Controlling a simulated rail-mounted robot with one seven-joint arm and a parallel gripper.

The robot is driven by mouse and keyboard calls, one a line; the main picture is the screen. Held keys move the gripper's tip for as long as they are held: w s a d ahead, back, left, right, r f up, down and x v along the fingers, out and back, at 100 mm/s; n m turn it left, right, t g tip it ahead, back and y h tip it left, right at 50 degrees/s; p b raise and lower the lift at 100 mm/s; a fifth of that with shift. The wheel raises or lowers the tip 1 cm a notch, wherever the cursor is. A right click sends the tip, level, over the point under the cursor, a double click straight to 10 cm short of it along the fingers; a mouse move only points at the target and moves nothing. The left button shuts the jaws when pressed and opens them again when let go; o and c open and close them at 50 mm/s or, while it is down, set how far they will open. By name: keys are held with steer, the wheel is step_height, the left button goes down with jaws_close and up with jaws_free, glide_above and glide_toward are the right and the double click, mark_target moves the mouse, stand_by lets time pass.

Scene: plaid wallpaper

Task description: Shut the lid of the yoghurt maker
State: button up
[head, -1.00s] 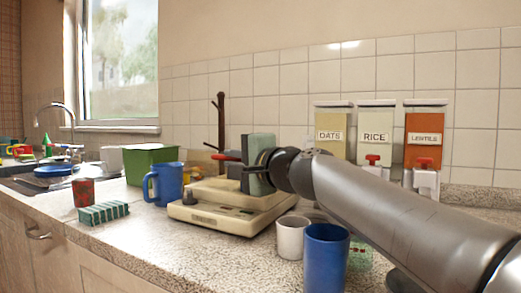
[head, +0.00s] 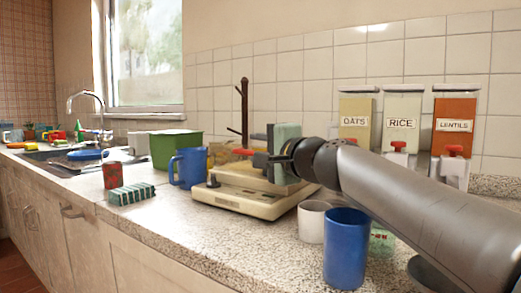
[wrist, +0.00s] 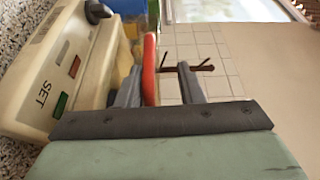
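The yoghurt maker (head: 240,202) is a low cream appliance on the speckled counter, with a dark knob at its front left corner. In the wrist view its cream front (wrist: 60,75) runs down the left side, with the word SET and coloured buttons. My gripper (head: 258,160) is above the maker's back part. In the wrist view my gripper (wrist: 160,68) has its two fingers apart, with tiles showing between them. A red bar (wrist: 149,72), perhaps a lid handle, is close beside the left finger; I cannot tell whether they touch. The lid is mostly hidden behind my gripper.
A white cup (head: 312,222) and a blue cup (head: 346,250) stand at the front right, below my arm. A blue mug (head: 188,168) and green box (head: 175,148) are left of the maker. A dark mug tree (head: 244,110) stands behind. Dispensers (head: 403,120) line the wall.

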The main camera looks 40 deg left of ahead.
steer(key=b+v, duration=0.2)
steer(key=v, duration=0.5)
steer(key=shift+d+b, duration=0.25)
steer(key=shift+b, duration=0.1)
